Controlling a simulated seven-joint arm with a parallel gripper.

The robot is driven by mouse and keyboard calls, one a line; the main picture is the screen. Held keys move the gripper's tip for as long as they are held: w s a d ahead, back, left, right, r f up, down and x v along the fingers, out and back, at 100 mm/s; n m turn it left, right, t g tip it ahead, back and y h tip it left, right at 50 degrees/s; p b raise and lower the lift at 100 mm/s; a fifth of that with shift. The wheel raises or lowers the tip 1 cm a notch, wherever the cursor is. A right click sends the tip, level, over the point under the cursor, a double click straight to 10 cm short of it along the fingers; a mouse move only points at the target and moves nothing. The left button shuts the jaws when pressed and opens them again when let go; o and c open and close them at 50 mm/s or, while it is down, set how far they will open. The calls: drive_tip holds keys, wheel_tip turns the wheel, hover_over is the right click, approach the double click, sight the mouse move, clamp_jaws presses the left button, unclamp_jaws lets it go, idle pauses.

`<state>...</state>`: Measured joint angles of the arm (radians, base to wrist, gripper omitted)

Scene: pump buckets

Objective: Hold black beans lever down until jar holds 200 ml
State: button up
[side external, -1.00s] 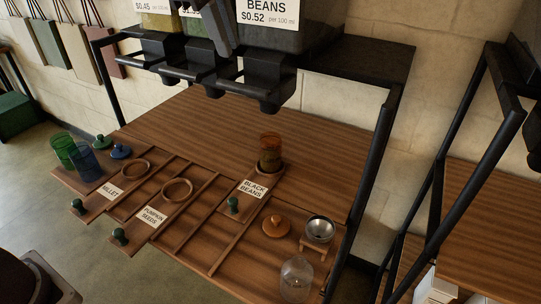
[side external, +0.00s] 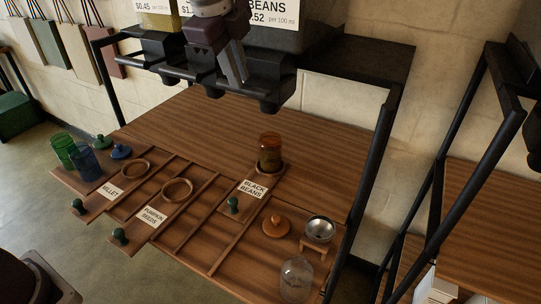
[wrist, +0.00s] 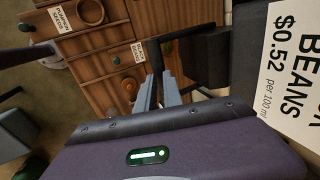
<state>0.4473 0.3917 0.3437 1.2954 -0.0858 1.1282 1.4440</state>
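The amber jar (side external: 270,158) stands upright on a round wooden ring by the "BLACK BEANS" label (side external: 255,189). Its lower part looks brownish, but I cannot read a fill level. The black beans dispenser (side external: 268,92) hangs above, its lever partly hidden by my gripper. My gripper (side external: 241,78) points down in front of the dispenser row, just left of the black beans spout. In the wrist view, my gripper's two grey fingers (wrist: 158,80) are close together, with a dark part beyond their tips. I cannot tell whether they touch the lever.
The black dispenser row and its price signs (wrist: 291,75) lie close to my gripper. Below are a wooden lid (side external: 276,225), a small metal bowl on a stand (side external: 319,229), a clear jar (side external: 296,279) and green and blue jars (side external: 80,159). The table's back is clear.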

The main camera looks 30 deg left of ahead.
drive_tip(key=shift+f, duration=0.2)
drive_tip(key=shift+f, duration=0.55)
idle(0.4)
drive_tip(key=shift+w+f, duration=0.1)
drive_tip(key=shift+f, duration=0.3)
